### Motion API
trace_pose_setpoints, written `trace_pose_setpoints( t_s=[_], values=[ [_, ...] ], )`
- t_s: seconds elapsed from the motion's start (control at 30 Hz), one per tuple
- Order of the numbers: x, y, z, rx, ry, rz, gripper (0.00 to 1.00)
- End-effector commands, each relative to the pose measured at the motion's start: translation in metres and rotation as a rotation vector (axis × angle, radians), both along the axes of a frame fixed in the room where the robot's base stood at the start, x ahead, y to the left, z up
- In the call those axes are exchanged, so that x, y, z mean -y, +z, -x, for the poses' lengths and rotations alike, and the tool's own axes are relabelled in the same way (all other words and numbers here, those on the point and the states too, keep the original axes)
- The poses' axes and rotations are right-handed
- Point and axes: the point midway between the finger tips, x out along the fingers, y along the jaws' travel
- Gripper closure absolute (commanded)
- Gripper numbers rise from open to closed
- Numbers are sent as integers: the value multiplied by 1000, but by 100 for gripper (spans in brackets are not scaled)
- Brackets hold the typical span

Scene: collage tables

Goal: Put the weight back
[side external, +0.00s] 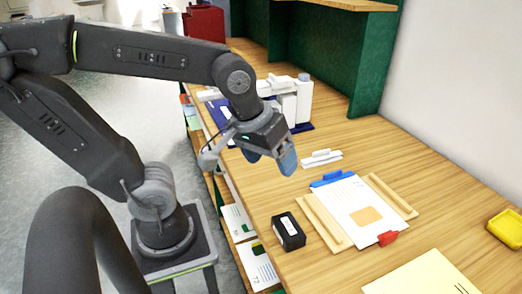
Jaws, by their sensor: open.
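My gripper (270,157) has blue fingertips, is open and hangs above the left part of the wooden table, pointing down. Nothing shows between its fingers. A small black block with a white label (288,231) sits on the table near its left edge, below and apart from my gripper; it looks like the weight, though its label is too small to read. To its right, a white sheet (354,208) with an orange patch lies between two wooden strips (325,222) (390,196). A blue clip (332,178) is at the sheet's top and a red piece (388,238) at its lower corner.
A white device on a dark blue base (292,103) stands behind my gripper. A small white holder (321,158) lies beyond the sheet. A yellow tray (508,228) is at the right, and a pale yellow sheet (424,275) at the front. Bare wood (410,150) lies at the back right.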

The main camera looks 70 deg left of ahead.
Motion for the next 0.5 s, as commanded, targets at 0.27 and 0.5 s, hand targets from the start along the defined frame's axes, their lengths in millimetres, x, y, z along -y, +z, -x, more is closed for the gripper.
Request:
trace_pose_setpoints(
  t_s=[0.27,0.5],
  values=[
    [-10,13,15,133,-379,-184,21],
    [-11,14,16,143,-424,-209,21]
  ],
)
